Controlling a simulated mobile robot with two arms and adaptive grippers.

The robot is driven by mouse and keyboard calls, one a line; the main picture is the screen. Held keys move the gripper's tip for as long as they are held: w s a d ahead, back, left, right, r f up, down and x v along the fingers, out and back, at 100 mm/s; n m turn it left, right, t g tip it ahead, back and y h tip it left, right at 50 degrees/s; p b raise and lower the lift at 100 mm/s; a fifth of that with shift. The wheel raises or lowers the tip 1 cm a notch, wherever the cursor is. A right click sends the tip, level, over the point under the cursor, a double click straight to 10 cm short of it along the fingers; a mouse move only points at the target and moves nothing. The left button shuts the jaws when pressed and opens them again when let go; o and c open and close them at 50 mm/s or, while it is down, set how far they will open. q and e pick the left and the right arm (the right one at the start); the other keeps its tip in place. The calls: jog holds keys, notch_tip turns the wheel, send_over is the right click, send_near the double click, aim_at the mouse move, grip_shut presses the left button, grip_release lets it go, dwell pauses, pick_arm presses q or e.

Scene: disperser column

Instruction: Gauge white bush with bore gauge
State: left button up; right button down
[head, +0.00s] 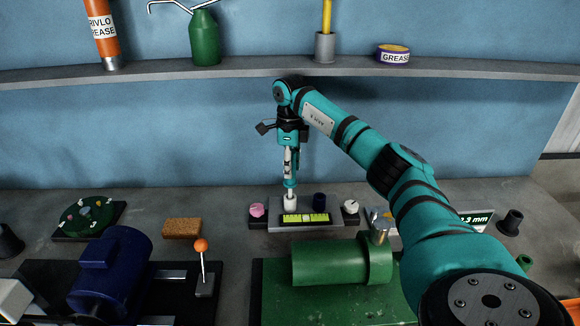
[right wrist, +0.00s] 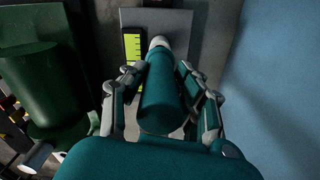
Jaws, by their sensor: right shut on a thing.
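My right gripper (head: 288,163) points straight down over the small block at the back of the bench and is shut on the bore gauge (head: 290,183). The gauge has a teal cylindrical body and is held upright; in the right wrist view its body (right wrist: 160,95) lies between the fingers. The white bush (head: 290,201) stands on the grey block (head: 340,210), directly below the gauge, and also shows in the right wrist view (right wrist: 158,42). The gauge's lower end meets the bush top; I cannot tell how deep it sits. My left gripper is not in view.
A green cylinder (head: 330,262) stands in front, a blue motor (head: 112,272) at left. A display (head: 477,219) is partly hidden by my arm. A shelf (head: 240,67) runs above.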

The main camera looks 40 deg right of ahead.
jog(key=shift+r+p, duration=1.3)
jog(key=shift+r, duration=0.35)
